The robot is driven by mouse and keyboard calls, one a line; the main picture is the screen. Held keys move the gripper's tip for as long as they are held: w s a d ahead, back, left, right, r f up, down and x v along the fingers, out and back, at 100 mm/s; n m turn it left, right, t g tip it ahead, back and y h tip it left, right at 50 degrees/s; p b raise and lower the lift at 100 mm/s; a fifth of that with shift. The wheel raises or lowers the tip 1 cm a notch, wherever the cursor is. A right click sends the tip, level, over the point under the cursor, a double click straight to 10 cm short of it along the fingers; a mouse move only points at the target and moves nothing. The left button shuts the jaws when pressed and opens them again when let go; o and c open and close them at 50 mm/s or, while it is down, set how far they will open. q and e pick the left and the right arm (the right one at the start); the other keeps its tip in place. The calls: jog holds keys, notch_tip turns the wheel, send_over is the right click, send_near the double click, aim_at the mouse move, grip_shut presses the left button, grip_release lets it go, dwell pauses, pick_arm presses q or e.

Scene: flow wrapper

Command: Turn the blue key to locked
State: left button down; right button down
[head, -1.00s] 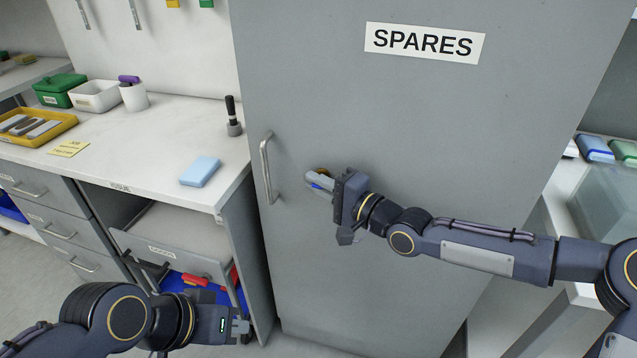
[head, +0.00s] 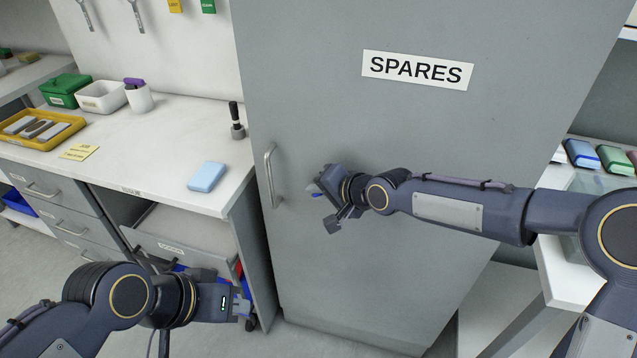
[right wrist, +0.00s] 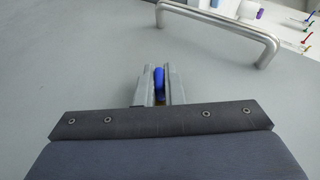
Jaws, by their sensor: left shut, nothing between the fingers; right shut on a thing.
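The blue key (right wrist: 158,78) is between the fingers of my right gripper (right wrist: 160,84), at the door of the grey SPARES cabinet (head: 400,150). In the head view only a bit of the blue key (head: 317,194) shows beside the right gripper (head: 316,190). The right gripper is shut on it and is tilted there. The lock behind it is mostly hidden, and I cannot read the key's position.
The cabinet's door handle (head: 270,175) is just left of the right gripper. A white counter (head: 150,165) at left holds a light blue block (head: 207,176), a black-handled tool (head: 236,122) and bins.

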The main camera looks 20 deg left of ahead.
jog(key=h+p, duration=0.2)
jog(key=h, duration=0.1)
jog(key=shift+a+r+n+h, duration=0.15)
jog(key=shift+r+n+h, duration=0.15)
jog(key=shift+r+n, duration=0.1)
jog(key=h+p, duration=0.2)
jog(key=shift+f+n+g+h+p, duration=0.1)
jog(key=shift+n+g+h+p, duration=0.2)
jog(key=h+p, duration=0.2)
jog(key=h, duration=0.1)
jog(key=shift+f+n+p, duration=0.15)
jog(key=shift+n+p, duration=0.15)
jog(key=shift+f+h+p, duration=0.1)
jog(key=shift+h+p, duration=0.2)
jog(key=shift+h, duration=0.1)
jog(key=shift+d+f, duration=0.1)
jog(key=shift+d, duration=0.1)
jog(key=c, duration=1.5)
grip_release()
jog(key=shift+c, duration=0.2)
